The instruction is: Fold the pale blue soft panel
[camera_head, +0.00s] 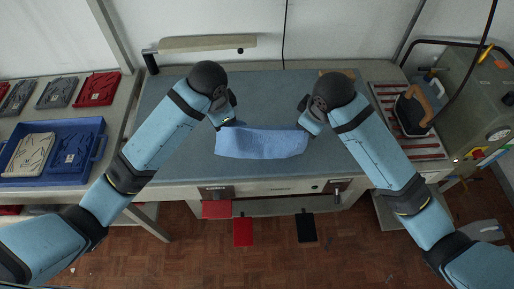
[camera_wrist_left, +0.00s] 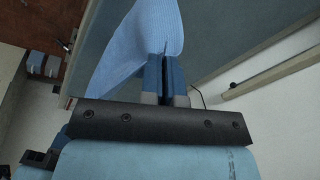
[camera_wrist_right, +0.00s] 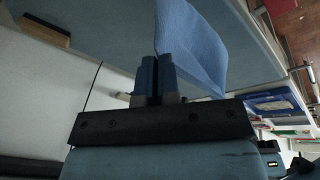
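The pale blue soft panel (camera_head: 262,144) hangs between my two grippers over the middle of the blue-grey table, its upper edge sagging slightly. My left gripper (camera_head: 226,121) is shut on the panel's upper left corner; the left wrist view shows the cloth (camera_wrist_left: 137,45) pinched between the fingers (camera_wrist_left: 166,75). My right gripper (camera_head: 308,126) is shut on the upper right corner; the right wrist view shows the cloth (camera_wrist_right: 190,45) running from the fingers (camera_wrist_right: 155,75). Whether the panel's lower edge touches the table is hard to tell.
An iron (camera_head: 412,108) stands on a red-striped rest at right, beside a grey machine (camera_head: 478,110). A wooden block (camera_head: 340,74) lies at the table's back. The table's left part is clear.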

